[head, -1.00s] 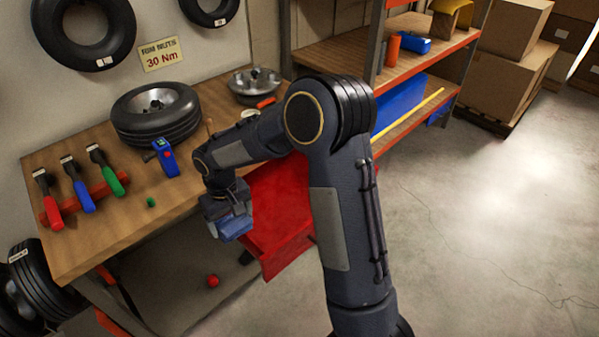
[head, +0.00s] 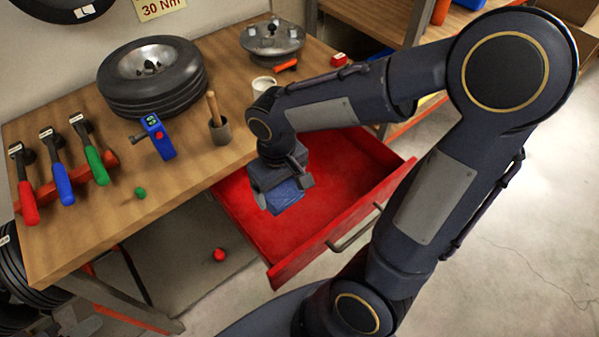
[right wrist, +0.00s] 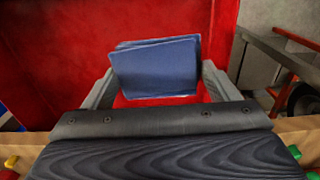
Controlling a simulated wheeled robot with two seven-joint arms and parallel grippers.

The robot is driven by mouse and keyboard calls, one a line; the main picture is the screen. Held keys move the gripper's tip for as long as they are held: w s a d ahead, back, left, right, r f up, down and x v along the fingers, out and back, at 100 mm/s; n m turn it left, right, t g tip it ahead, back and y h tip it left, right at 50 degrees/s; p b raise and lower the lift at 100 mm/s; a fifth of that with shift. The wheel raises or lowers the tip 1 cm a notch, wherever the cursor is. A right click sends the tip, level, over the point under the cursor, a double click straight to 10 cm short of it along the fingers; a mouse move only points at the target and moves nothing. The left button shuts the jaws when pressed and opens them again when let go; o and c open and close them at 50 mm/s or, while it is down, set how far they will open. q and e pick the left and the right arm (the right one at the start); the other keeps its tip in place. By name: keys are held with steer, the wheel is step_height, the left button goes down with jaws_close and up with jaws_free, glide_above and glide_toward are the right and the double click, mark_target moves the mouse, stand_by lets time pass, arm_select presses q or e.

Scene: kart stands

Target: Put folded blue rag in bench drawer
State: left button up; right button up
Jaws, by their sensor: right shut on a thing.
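The folded blue rag (head: 284,196) is held in my right gripper (head: 283,186), which is shut on it. In the right wrist view the rag (right wrist: 157,68) sits between the two fingers (right wrist: 157,88), with red drawer surface behind it. The red bench drawer (head: 340,190) is pulled open under the bench top, with a handle on its front. In the head view the rag is over the drawer's left part, and the drawer inside that shows is bare. I cannot tell whether the rag touches the drawer floor. My left gripper is not in view.
The wooden bench (head: 75,235) bears a wheel (head: 150,75), a blue tool (head: 158,137), a cup with a wooden handle (head: 219,130), a white mug (head: 263,86) and several coloured-handled tools. A red ball (head: 219,254) lies on the floor.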

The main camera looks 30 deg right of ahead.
steer(key=w+d+f, duration=0.1)
steer(key=d+f, duration=0.1)
steer(key=d, duration=0.1)
steer(key=w+d+f, duration=0.1)
steer(key=d+f, duration=0.2)
steer(key=d, duration=0.1)
steer(key=w+d+f, duration=0.1)
steer(key=d+f, duration=0.2)
steer(key=shift+w+d, duration=0.2)
steer(key=shift+w+d+f, duration=0.1)
steer(key=shift+d+f, duration=0.1)
steer(key=shift+f, duration=0.8)
steer(key=shift+d+f, duration=0.15)
steer(key=shift+f, duration=0.85)
